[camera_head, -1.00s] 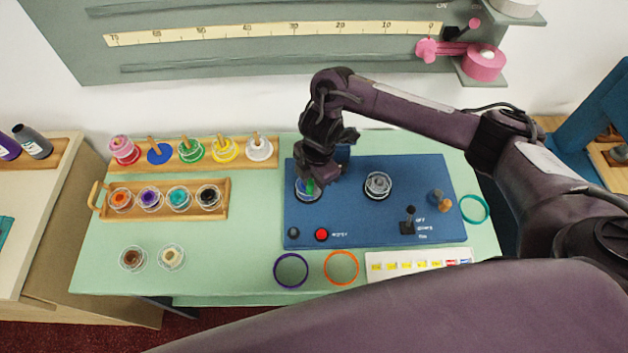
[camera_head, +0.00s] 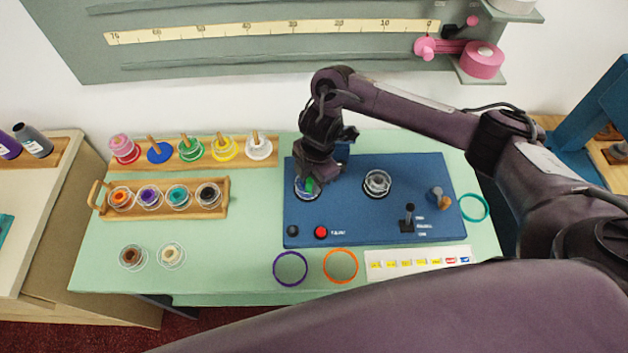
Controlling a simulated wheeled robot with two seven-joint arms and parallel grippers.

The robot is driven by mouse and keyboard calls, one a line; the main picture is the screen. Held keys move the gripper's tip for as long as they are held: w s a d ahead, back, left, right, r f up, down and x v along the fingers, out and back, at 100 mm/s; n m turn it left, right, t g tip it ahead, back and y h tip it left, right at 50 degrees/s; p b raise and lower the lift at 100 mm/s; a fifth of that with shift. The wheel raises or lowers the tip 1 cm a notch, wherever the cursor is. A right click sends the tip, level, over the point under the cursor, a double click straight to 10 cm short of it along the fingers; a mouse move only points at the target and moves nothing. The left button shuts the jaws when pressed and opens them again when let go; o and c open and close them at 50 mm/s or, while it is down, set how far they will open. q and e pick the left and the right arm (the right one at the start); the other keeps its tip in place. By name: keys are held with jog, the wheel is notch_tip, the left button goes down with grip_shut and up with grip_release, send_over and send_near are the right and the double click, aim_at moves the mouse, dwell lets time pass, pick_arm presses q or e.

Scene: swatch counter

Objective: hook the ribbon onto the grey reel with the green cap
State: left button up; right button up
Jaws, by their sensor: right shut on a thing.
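My right gripper (camera_head: 312,179) points down over the left spindle of the blue panel. It is shut, but its own fingers and wrist hide what it holds. A green cap (camera_head: 309,186) shows just under the fingertips, within a pale, clear-rimmed reel (camera_head: 299,193) that is partly covered by the gripper. I cannot tell whether the fingers touch the cap. A second reel (camera_head: 377,183), grey and clear-rimmed, sits on the right side of the panel, apart from the gripper. I cannot make out a ribbon strand. My left gripper is not in view.
The blue panel (camera_head: 340,232) carries a red button (camera_head: 321,232), a black lever (camera_head: 409,217) and an orange-brown knob (camera_head: 444,203). Purple (camera_head: 276,275) and orange (camera_head: 326,272) rings lie in front. A wooden tray (camera_head: 222,211) of reels stands left. The green counter between is clear.

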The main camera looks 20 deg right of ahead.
jog(key=shift+s+a+f, duration=0.2)
jog(key=shift+s+f, duration=0.55)
jog(key=shift+f, duration=0.25)
dwell(0.6)
jog(key=shift+w+r+p, duration=0.2)
jog(key=shift+r+p, duration=0.4)
jog(key=shift+p, duration=0.1)
jog(key=shift+w+a+r+p, duration=0.2)
jog(key=shift+w+r+p, duration=0.4)
jog(key=shift+r+p, duration=0.75)
jog(key=shift+p, duration=0.1)
jog(key=shift+r+p, duration=0.3)
jog(key=shift+r, duration=0.1)
jog(key=shift+s+d+r, duration=0.15)
jog(key=shift+s+r, duration=0.05)
